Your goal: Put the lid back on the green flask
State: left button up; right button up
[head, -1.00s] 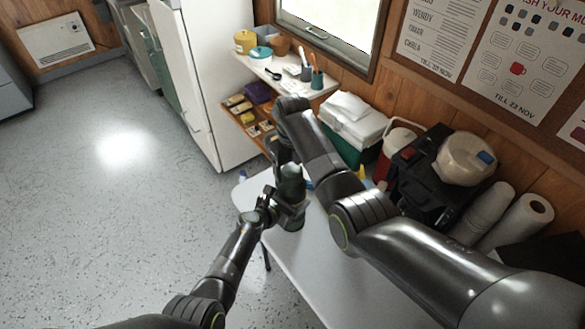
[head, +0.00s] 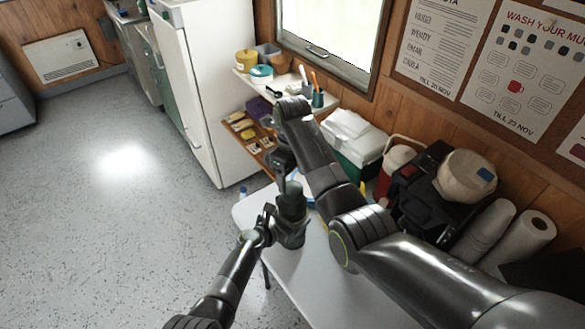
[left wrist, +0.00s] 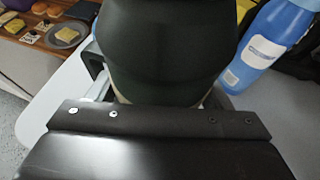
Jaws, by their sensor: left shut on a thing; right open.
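The green flask (head: 292,205) stands upright at the far end of the white table. My left gripper (head: 291,228) is shut around its body from the left. In the left wrist view, the dark flask (left wrist: 168,50) fills the top middle, close to the gripper's palm. My right gripper (head: 281,160) is open, just behind and above the flask's top, with no thing seen in it. It is partly hidden by my right arm. The flask's top looks dark and rounded; I cannot tell the lid apart from the body.
A blue bottle (left wrist: 270,45) stands close beside the flask. The white table (head: 295,270) is bare near the front. A green cooler with a white lid (head: 352,135), a red jug (head: 397,160) and a black case (head: 425,190) line the wall. A shelf (head: 262,85) holds pots.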

jog(key=n, duration=0.5)
jog(key=shift+r, duration=0.25)
jog(key=n, duration=0.4)
jog(key=shift+r, duration=0.2)
jog(key=n, duration=0.5)
jog(key=shift+r, duration=0.15)
jog(key=n, duration=0.3)
jog(key=shift+r, duration=0.15)
jog(key=n, duration=0.4)
jog(key=shift+r+n, duration=0.2)
jog(key=shift+n, duration=0.1)
jog(key=n, duration=0.3)
jog(key=shift+r, duration=0.15)
jog(key=n, duration=0.4)
jog(key=shift+r+n, duration=0.15)
jog(key=shift+n, duration=0.15)
jog(key=n, duration=0.3)
jog(key=shift+r+n, duration=0.15)
jog(key=shift+n, duration=0.25)
